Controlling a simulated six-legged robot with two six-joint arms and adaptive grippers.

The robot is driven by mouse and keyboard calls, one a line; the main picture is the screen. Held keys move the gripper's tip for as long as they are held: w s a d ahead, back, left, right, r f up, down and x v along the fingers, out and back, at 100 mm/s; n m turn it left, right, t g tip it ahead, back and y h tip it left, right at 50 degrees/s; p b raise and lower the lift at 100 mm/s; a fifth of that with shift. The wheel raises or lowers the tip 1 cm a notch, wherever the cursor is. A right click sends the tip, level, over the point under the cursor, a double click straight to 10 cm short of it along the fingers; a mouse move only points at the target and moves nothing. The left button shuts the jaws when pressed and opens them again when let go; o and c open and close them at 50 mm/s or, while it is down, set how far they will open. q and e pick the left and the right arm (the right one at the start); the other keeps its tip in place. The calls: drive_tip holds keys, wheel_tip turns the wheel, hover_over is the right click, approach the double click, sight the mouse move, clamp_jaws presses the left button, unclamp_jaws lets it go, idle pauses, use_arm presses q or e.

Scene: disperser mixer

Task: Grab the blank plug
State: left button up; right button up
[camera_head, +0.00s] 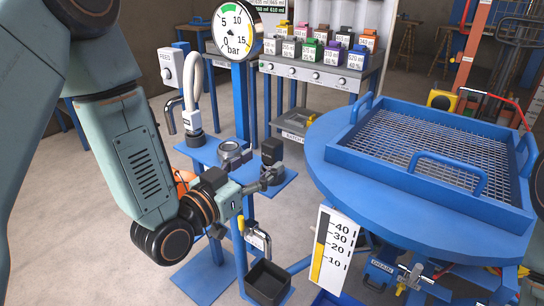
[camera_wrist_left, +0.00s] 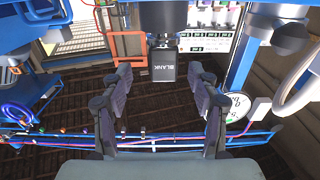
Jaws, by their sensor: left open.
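The blank plug (camera_head: 272,151) is a black block standing upright on a small blue shelf (camera_head: 284,181) on the blue post. In the left wrist view the plug (camera_wrist_left: 163,66) shows the word BLANK and lies ahead, centred between the fingertips. My left gripper (camera_head: 268,179) is at the shelf, just below and in front of the plug in the head view. In the left wrist view its two fingers (camera_wrist_left: 163,88) are spread apart with nothing between them.
A grey round fitting (camera_head: 233,152) sits left of the plug. A pressure gauge (camera_head: 237,31) tops the post, beside a white hose (camera_head: 192,68). A black open box (camera_head: 267,283) is below. A blue round table with a mesh tray (camera_head: 365,105) stands at right.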

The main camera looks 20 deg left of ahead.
sight(267, 154)
use_arm(q)
drive_tip(key=shift+w, duration=0.3)
drive_tip(key=b+x, duration=0.1)
drive_tip(key=x, duration=0.3)
drive_tip(key=shift+w+r, duration=0.2)
drive_tip(key=shift+w, duration=0.4)
drive_tip(key=shift+s+r, duration=0.1)
drive_tip(key=shift+s, duration=0.1)
drive_tip(key=shift+c, duration=0.6)
drive_tip(key=shift+w, duration=0.1)
drive_tip(key=c, duration=0.4)
clamp_jaws()
